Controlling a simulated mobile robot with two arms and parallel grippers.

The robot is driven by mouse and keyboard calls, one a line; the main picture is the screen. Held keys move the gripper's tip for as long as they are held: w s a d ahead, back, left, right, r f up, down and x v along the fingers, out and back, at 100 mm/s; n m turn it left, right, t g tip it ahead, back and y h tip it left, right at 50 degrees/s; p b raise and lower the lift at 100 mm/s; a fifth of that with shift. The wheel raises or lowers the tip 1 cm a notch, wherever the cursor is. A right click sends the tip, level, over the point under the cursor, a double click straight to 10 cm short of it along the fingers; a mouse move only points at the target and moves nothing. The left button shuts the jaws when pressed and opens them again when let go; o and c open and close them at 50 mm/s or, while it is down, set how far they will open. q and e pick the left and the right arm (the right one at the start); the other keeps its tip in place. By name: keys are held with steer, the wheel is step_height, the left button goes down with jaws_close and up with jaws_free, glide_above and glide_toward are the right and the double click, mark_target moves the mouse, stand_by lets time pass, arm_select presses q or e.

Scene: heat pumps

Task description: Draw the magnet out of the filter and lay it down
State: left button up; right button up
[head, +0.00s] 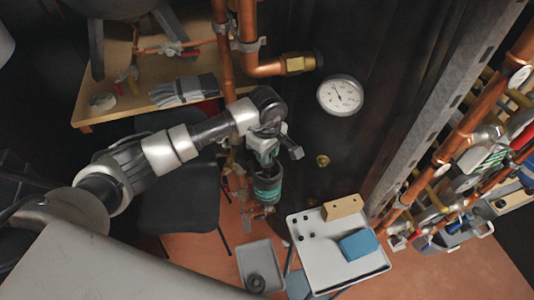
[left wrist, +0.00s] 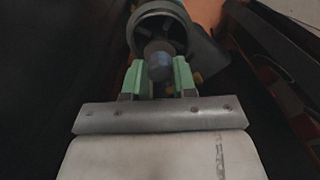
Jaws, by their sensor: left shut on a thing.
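The filter (head: 267,190) is a dark cylinder with a teal band on the copper pipework, in the middle of the head view. My left gripper (head: 266,153) is directly above it, pointing down. In the left wrist view my green fingers (left wrist: 158,78) are shut on a blue-grey rounded knob, the magnet's top end (left wrist: 159,64). A dark round ring (left wrist: 162,22) shows just beyond it. How far the magnet sits inside the filter is hidden. My right gripper is not in view.
A small white table (head: 310,262) holds a wooden block (head: 342,207) and a blue item (head: 359,244). A grey tray (head: 246,251) with a dark round part stands left of it. A gauge (head: 340,95) and copper pipes surround the filter. A wooden bench (head: 98,75) bears gloves (head: 185,91).

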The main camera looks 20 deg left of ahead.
arm_select(q)
steer(key=shift+r, duration=0.35)
steer(key=shift+r+p, duration=0.95)
steer(key=shift+r, duration=1.15)
steer(key=shift+r, duration=0.2)
step_height(320, 180, up, 5)
steer(key=p, duration=0.2)
steer(key=shift+r+p, duration=0.1)
steer(key=shift+p, duration=0.2)
